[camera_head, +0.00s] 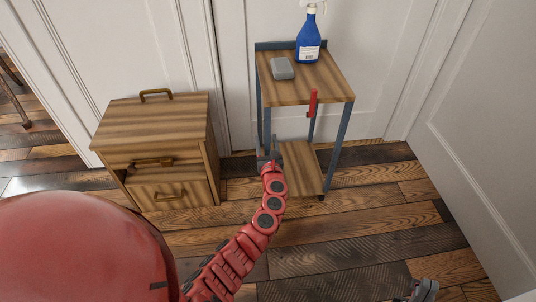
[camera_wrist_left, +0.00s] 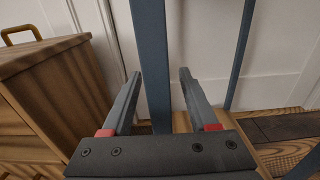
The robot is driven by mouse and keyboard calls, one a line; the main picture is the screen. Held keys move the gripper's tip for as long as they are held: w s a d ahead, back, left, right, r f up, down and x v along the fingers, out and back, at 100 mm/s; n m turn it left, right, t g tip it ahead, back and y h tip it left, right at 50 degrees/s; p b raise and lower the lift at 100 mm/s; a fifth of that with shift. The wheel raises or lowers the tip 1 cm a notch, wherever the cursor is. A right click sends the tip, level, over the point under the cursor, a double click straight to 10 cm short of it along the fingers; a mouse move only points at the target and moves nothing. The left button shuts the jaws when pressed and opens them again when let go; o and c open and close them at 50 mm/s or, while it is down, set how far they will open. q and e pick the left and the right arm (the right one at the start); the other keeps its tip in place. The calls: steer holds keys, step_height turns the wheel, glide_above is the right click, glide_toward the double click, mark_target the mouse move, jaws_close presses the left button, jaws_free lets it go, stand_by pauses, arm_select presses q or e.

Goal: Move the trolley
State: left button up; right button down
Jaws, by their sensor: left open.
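The trolley (camera_head: 311,87) has a striped wooden top, a lower wooden shelf and blue-grey metal legs. It stands against the white wall panels. A blue bottle (camera_head: 308,42) and a small grey box (camera_head: 282,69) are on its top. A red upright piece (camera_head: 313,103) shows at the front edge. My left gripper (camera_head: 268,155) is low at the trolley's near left leg. In the left wrist view my left gripper (camera_wrist_left: 160,76) is open, with a blue-grey leg (camera_wrist_left: 152,45) between or just beyond its fingers; contact is unclear. My right gripper (camera_head: 425,290) shows only partly at the bottom edge.
A wooden drawer cabinet (camera_head: 160,125) with brass handles stands just left of the trolley; it also shows in the left wrist view (camera_wrist_left: 45,90). A white door panel (camera_head: 480,130) is on the right. The plank floor (camera_head: 365,215) in front and to the right is clear.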

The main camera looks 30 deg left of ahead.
arm_select(q)
steer(key=shift+w+a+r, duration=0.1)
steer(key=shift+w+a, duration=0.15)
steer(key=shift+w, duration=0.15)
jaws_close()
stand_by(1.3)
